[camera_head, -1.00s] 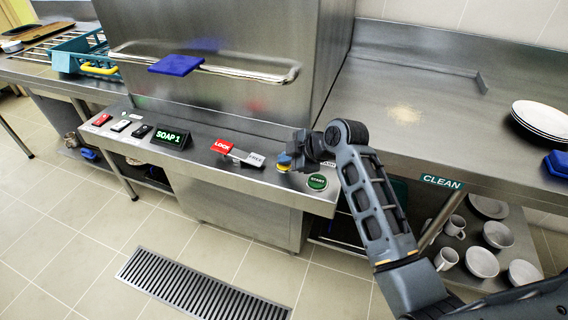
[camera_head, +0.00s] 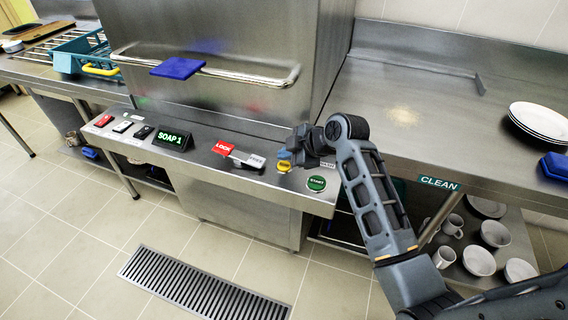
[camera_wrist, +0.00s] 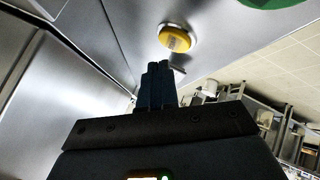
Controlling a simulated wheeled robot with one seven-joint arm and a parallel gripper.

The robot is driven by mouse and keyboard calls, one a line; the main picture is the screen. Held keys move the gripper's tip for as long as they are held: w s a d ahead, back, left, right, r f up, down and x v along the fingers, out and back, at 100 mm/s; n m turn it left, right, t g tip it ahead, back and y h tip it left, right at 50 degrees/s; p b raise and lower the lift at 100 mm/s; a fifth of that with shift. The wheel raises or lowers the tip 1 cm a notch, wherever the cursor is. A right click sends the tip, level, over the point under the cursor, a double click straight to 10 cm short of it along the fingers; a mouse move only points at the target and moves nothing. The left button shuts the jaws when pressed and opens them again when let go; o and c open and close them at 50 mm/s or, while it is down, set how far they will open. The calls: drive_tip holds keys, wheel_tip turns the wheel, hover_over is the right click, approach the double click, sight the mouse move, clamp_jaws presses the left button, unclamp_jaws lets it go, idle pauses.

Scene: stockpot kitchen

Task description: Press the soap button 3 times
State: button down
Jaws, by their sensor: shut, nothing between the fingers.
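The soap button (camera_head: 284,167) is a round yellow button on the steel control ledge, left of the green START button (camera_head: 316,183). In the wrist view the yellow button (camera_wrist: 178,39) shows whole, with a small grey label on it, just beyond my fingertips. My gripper (camera_head: 287,152) is shut and empty, its fingers close above the yellow button in the head view. The shut fingers also show in the wrist view (camera_wrist: 158,70), apart from the button there. A black display (camera_head: 173,139) on the ledge reads "SOAP 1" in green.
A red and grey LOCK/FREE slider (camera_head: 238,154) lies left of the yellow button. Red, white and black rocker switches (camera_head: 122,127) sit at the ledge's left end. The washer's bar handle (camera_head: 215,76) runs above the ledge. Plates (camera_head: 540,120) stand on the right counter.

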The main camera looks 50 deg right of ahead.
sight(286, 166)
drive_tip(key=shift+r+p, duration=1.6)
drive_tip(key=shift+r, duration=0.7)
idle(0.7)
drive_tip(key=shift+r+b, duration=0.75)
drive_tip(key=shift+r, duration=1.1)
drive_tip(key=shift+f, duration=0.1)
wheel_tip(286, 166, down, 9)
drive_tip(key=b, duration=0.7)
idle(0.6)
drive_tip(key=shift+f, duration=0.25)
